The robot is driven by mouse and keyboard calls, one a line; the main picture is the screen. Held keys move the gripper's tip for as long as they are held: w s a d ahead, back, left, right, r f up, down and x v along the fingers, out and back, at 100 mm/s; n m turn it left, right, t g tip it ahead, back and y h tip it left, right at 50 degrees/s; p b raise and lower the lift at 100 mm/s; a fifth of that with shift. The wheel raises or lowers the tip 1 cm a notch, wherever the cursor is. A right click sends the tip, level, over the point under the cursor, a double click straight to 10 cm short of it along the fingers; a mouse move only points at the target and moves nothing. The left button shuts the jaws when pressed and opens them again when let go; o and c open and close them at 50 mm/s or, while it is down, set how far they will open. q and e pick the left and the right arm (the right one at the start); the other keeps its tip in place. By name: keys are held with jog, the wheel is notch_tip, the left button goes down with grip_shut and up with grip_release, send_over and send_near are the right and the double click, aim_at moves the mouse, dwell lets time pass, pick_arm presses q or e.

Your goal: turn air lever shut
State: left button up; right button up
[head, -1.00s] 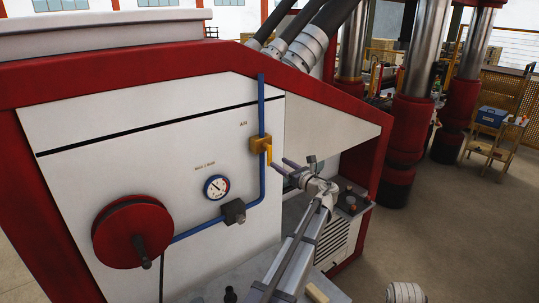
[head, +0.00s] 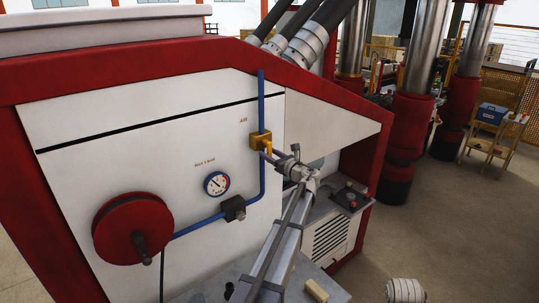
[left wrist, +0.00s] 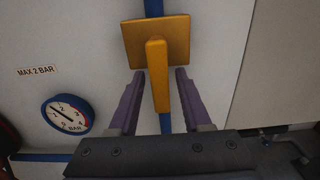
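The yellow air lever (head: 268,147) hangs down from a brass-yellow valve block (head: 260,139) on the blue pipe, below the label AIR. In the left wrist view the lever (left wrist: 158,78) points down along the pipe, in line with it. My left gripper (head: 268,156) is at the lever. In the left wrist view its two fingers (left wrist: 159,80) stand open, one on each side of the lever, with a gap on both sides. The lever's lower end lies between the fingers. My right gripper is not in view.
A pressure gauge (head: 217,184) marked MAX 2 BAR sits left of the pipe (head: 262,100). A red hose reel (head: 133,229) is at lower left on the white panel. A small ledge with knobs (head: 349,197) lies right of my arm.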

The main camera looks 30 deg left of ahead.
pick_arm(q)
grip_shut()
dwell(1.2)
